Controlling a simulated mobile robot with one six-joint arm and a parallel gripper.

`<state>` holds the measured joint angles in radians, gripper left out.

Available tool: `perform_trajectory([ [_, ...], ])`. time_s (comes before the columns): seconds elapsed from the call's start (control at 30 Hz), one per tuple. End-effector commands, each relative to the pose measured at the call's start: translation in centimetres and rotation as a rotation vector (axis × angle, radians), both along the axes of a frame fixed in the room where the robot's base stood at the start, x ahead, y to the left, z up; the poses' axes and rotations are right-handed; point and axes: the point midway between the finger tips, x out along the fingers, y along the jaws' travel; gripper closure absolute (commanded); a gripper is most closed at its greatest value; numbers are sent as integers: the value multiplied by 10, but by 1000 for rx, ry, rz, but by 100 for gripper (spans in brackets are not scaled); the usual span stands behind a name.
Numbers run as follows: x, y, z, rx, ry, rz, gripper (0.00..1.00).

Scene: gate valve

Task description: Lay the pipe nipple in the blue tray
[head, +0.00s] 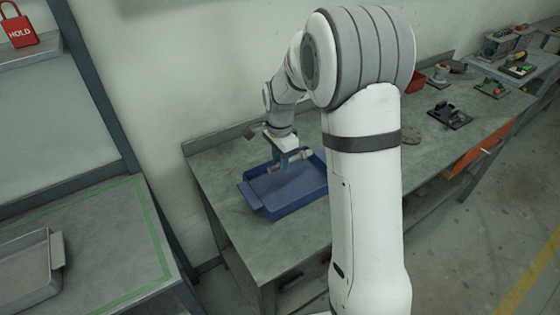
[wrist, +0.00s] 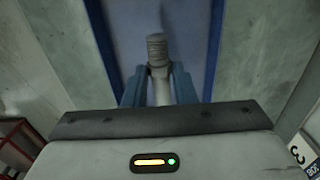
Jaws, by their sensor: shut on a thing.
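The pipe nipple (wrist: 157,48), a grey metal tube with a threaded end, is held between the two blue fingers of my gripper (wrist: 158,72) in the wrist view. The threaded end sticks out past the fingertips. The blue tray (head: 292,208) stands on the workbench in the head view, and my gripper (head: 285,165) is over its back part. The tray's side wall (wrist: 214,50) and floor also show in the wrist view, beyond the nipple. I cannot tell whether the nipple touches the tray floor.
The grey-green workbench (head: 228,190) has bare room left of the tray. A red bin (head: 415,82) and several small parts on dark bases (head: 449,115) are farther along it. A grey tray (head: 30,268) stands on another bench at left. My arm hides part of the bench.

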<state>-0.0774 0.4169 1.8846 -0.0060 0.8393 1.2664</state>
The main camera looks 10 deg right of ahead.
Motion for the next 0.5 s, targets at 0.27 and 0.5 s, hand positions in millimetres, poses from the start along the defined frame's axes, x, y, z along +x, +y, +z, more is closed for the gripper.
perform_trajectory([
  [0.27, 0, 0, -22, 2, 1, -1, 99],
  [0.5, -1, 1, -51, 1, 2, -1, 99],
])
